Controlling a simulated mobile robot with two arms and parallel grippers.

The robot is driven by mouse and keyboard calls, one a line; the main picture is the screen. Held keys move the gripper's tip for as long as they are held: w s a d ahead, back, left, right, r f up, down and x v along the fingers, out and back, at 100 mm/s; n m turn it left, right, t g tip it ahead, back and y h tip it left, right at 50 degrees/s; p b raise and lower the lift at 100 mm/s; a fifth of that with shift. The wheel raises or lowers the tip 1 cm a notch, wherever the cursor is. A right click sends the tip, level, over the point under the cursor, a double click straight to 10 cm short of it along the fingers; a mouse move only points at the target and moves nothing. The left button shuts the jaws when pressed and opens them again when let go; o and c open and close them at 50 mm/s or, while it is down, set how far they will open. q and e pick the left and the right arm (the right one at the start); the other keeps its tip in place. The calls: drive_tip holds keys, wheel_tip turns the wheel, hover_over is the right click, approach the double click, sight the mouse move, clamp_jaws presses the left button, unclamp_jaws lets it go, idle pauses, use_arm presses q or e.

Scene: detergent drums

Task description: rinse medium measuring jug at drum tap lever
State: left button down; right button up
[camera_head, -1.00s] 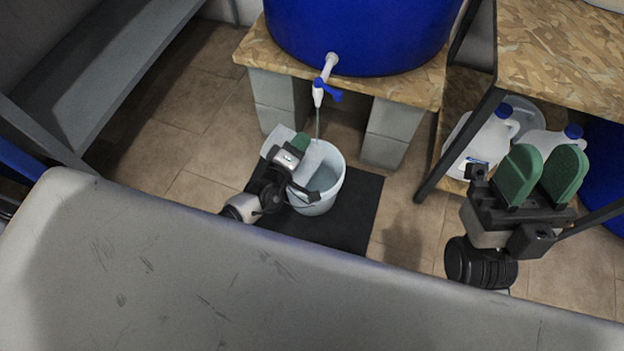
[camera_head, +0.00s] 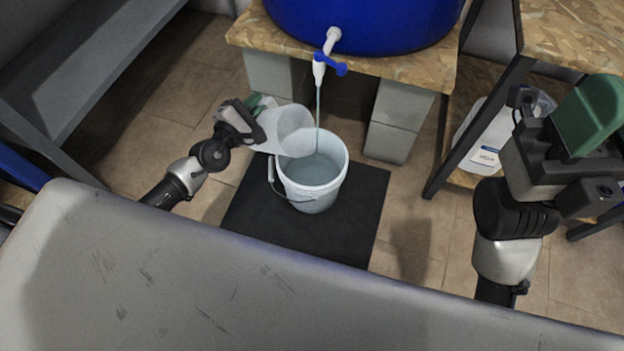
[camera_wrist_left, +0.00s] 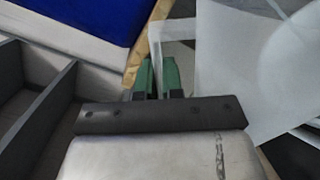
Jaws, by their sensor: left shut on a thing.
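My left gripper (camera_head: 258,104) is shut on the measuring jug (camera_head: 286,130), a translucent vessel tilted with its mouth toward the bucket. In the left wrist view the green fingers (camera_wrist_left: 158,76) are close together, with the pale jug (camera_wrist_left: 255,75) filling the right side. The drum tap (camera_head: 321,62) with its blue lever (camera_head: 331,67) sits on the blue drum (camera_head: 365,22). A thin stream runs from the tap into the white bucket (camera_head: 312,188), which holds water. The jug is left of the stream, above the bucket's left rim. My right gripper (camera_head: 592,112) is at the right, only partly in view.
The bucket stands on a black mat (camera_head: 345,225). The drum rests on a board (camera_head: 410,70) over grey blocks (camera_head: 398,120). A shelf at the right holds a white jug (camera_head: 487,140). A grey bench (camera_head: 85,70) is at the left.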

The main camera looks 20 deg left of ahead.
use_arm(q)
drive_tip(key=shift+a+f+n, duration=0.15)
drive_tip(key=shift+a+n, duration=0.1)
drive_tip(key=shift+n, duration=0.05)
drive_tip(key=shift+p, duration=0.3)
drive_tip(key=shift+r+n, duration=0.55)
drive_tip(key=shift+n, duration=0.35)
drive_tip(key=r+n, duration=0.1)
drive_tip(key=n, duration=0.1)
drive_tip(key=r+n+p, duration=0.1)
drive_tip(key=n, duration=0.1)
drive_tip(key=shift+n, duration=0.3)
drive_tip(key=n, duration=0.1)
drive_tip(key=r+n+p, duration=0.1)
drive_tip(key=n, duration=0.1)
drive_tip(key=shift+n, duration=0.6)
drive_tip(key=shift+d+r, duration=0.1)
drive_tip(key=shift+r, duration=0.05)
